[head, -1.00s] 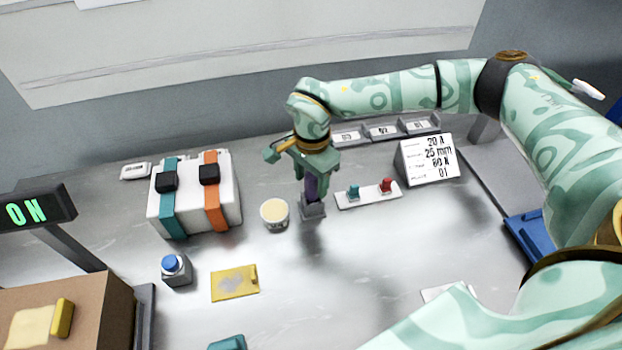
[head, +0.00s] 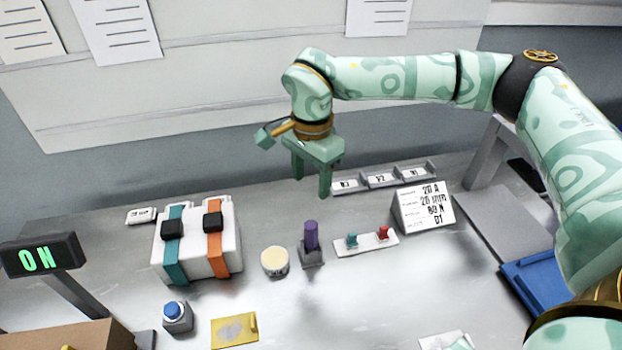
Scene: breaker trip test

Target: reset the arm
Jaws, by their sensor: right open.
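My right gripper (head: 312,182) is open and empty. It hangs with its fingers down, above and slightly behind a purple cylinder (head: 311,235) standing upright in a small grey holder (head: 312,256). The fingers are apart from the cylinder. My right arm comes in from the right and reaches across the back of the bench. My left gripper is not in view.
A white box with teal and orange straps (head: 196,263), a round cream-topped tub (head: 275,262) and a blue button (head: 175,310) stand left of the holder. A switch plate (head: 353,245) and sign (head: 424,208) stand right. A display (head: 40,257) reads ON.

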